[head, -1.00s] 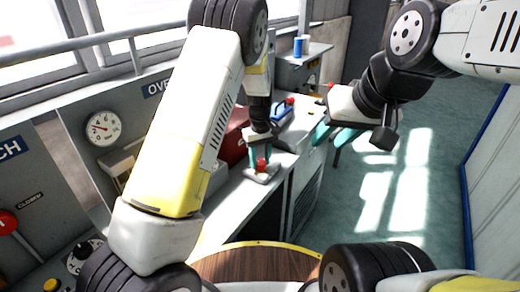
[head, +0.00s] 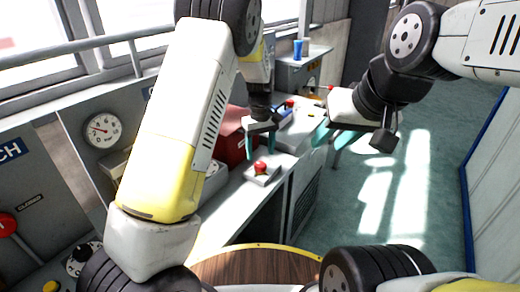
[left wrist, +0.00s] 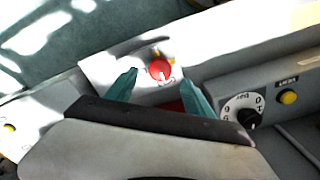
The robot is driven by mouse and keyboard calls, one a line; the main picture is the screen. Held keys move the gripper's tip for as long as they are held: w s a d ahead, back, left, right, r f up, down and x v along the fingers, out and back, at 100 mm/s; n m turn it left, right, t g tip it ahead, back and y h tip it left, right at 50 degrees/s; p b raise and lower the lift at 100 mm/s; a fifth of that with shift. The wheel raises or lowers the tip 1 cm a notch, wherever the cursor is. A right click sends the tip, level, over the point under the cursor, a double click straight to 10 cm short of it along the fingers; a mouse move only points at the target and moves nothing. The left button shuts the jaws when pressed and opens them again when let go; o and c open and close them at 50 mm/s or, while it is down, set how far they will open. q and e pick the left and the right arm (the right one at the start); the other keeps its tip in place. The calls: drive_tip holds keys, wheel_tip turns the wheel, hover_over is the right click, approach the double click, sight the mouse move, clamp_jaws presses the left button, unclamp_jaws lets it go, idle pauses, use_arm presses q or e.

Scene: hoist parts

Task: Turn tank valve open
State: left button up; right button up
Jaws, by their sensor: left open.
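A red knob (head: 260,167), which I take to be the tank valve, stands on a small pale base (head: 262,177) on the grey bench top. My left gripper (head: 261,154) is open and empty just above the knob, with its teal fingers pointing down. In the left wrist view the knob (left wrist: 160,69) shows between the two fingertips (left wrist: 159,78), apart from both. I cannot tell how far the knob is turned. My right gripper (head: 330,140) is open and empty over the floor, to the right of the bench.
A dark red box (head: 234,135) stands on the bench behind the left gripper. Blue cups (head: 300,48) stand at the back. A gauge (head: 102,130) and a red-knobbed lever (head: 7,224) are on the left panels. The floor (head: 400,180) at right is clear.

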use_arm(q)
drive_tip(key=shift+r, duration=1.45)
drive_tip(key=shift+s+a+r, duration=0.15)
drive_tip(key=shift+a+r, duration=0.05)
drive_tip(key=shift+r, duration=0.15)
wheel_tip(320, 180, up, 9)
drive_tip(key=t+h, duration=0.1)
drive_tip(key=h, duration=0.1)
hover_over(259, 165)
drive_tip(key=s+a, duration=0.5)
drive_tip(key=s+a+r+m+t+h, duration=0.1)
drive_tip(key=s+a+r+m+t, duration=0.1)
drive_tip(key=s+a+r, duration=0.4)
drive_tip(key=s+a+r+m+t, duration=0.1)
drive_tip(key=s+r, duration=0.2)
drive_tip(key=s, duration=0.5)
drive_tip(key=s+a+m+t, duration=0.2)
drive_tip(key=s, duration=0.6)
drive_tip(key=shift+s+a+r+y, duration=0.25)
drive_tip(key=shift+s+r+y, duration=0.1)
drive_tip(key=shift+s+y, duration=0.05)
drive_tip(key=shift+c, duration=0.4)
